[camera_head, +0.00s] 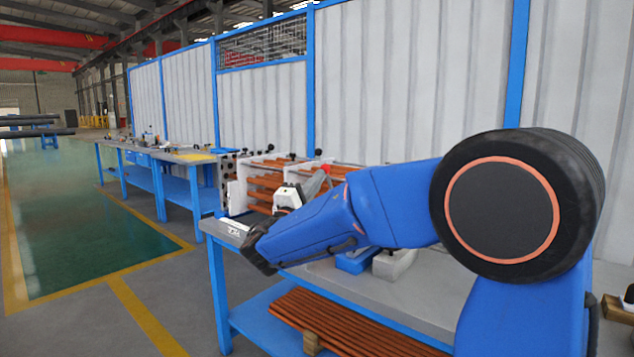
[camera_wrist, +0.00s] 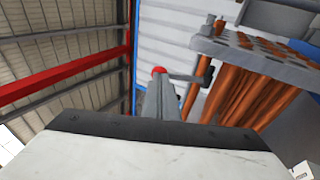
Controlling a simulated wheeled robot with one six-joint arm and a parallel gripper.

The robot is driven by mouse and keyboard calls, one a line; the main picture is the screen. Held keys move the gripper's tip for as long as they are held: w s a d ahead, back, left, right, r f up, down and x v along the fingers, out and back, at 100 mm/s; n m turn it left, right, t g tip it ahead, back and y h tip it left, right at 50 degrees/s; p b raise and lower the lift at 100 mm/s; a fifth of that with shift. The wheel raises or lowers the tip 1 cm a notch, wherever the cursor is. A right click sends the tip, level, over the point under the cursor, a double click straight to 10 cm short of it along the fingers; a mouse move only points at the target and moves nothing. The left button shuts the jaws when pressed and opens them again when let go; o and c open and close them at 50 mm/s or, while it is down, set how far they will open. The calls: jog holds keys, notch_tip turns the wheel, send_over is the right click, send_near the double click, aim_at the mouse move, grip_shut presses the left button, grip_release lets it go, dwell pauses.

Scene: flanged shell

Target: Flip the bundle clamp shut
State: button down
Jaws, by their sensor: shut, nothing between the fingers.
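The bundle clamp shows as a red knob (camera_wrist: 158,70) on a thin dark lever that runs right to a dark bracket (camera_wrist: 203,75) beside a perforated plate. The red knob also shows small in the head view (camera_head: 326,168), above the copper tubes. My gripper (camera_head: 318,180) is shut and empty, with its grey fingers (camera_wrist: 165,96) reaching up to the knob in the wrist view. The fingertips overlap the knob's lower edge there; I cannot tell if they touch. The clamp's jaw and most of its base are hidden.
Copper tubes (camera_head: 268,190) run through the pale-walled shell on the bench (camera_head: 430,285). The perforated plate (camera_wrist: 250,50) stands close right of my fingers. More tubes (camera_head: 340,325) lie on the lower shelf. Open floor (camera_head: 85,245) lies to the left.

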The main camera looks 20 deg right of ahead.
aim_at(326, 165)
jog(key=shift+r, duration=0.1)
jog(key=w+d+r+g+y, duration=0.1)
jog(key=g, duration=0.1)
jog(key=w+d+r+m+g+y, duration=0.1)
jog(key=d+r+g+y, duration=0.1)
jog(key=shift+w+r+y, duration=0.15)
jog(key=shift+r+y, duration=0.05)
jog(key=shift+y, duration=0.1)
jog(key=shift+w+d+r+m+g+y, duration=0.2)
jog(key=shift+w+d+g+y, duration=0.55)
jog(key=shift+d, duration=0.35)
jog(key=shift+w+d+r+m+g+y, duration=0.1)
jog(key=shift+w+d+m+g+y, duration=0.1)
jog(key=shift+w+d+g+y, duration=0.6)
jog(key=shift+d+t, duration=0.25)
jog(key=shift+d, duration=0.1)
